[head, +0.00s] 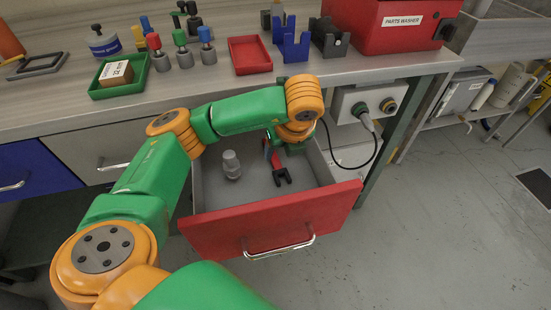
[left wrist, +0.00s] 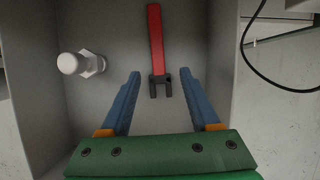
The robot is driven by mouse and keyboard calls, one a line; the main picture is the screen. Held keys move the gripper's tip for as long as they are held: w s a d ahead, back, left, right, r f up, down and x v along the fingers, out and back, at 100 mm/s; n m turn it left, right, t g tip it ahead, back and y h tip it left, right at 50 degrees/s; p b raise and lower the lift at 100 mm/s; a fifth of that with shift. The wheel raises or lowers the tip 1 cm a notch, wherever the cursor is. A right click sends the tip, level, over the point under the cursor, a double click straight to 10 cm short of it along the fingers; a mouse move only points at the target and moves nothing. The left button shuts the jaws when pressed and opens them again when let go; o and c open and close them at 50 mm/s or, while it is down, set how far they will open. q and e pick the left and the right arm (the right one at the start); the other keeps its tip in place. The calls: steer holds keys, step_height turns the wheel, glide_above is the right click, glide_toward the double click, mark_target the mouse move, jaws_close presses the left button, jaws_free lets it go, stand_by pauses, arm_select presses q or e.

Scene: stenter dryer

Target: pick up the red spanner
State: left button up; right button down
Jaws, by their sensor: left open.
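The red spanner (left wrist: 156,40) lies on the floor of the open red-fronted drawer (head: 270,222). Its dark forked jaw (left wrist: 160,86) points toward my left gripper in the left wrist view. In the head view the spanner's dark jaw (head: 282,177) shows, while my left wrist hides part of its red handle. My left gripper (left wrist: 160,74) is open and empty, its blue fingers spread to either side of the spanner's jaw in the picture. It appears to be above the spanner; the exact gap cannot be told. My right gripper is not in view.
A grey bolt-like piece (head: 231,165) stands in the drawer, left of the spanner. The drawer walls surround both. The worktop (head: 215,85) above carries a green tray (head: 120,89), a red tray (head: 249,55) and a red parts washer (head: 385,25). A black cable (head: 345,165) hangs at the drawer's right.

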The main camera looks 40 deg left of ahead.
mark_target(275, 160)
arm_select(q)
steer(key=x, duration=0.6)
steer(key=shift+w+a+f, duration=0.15)
steer(key=shift+a, duration=0.3)
jaws_close()
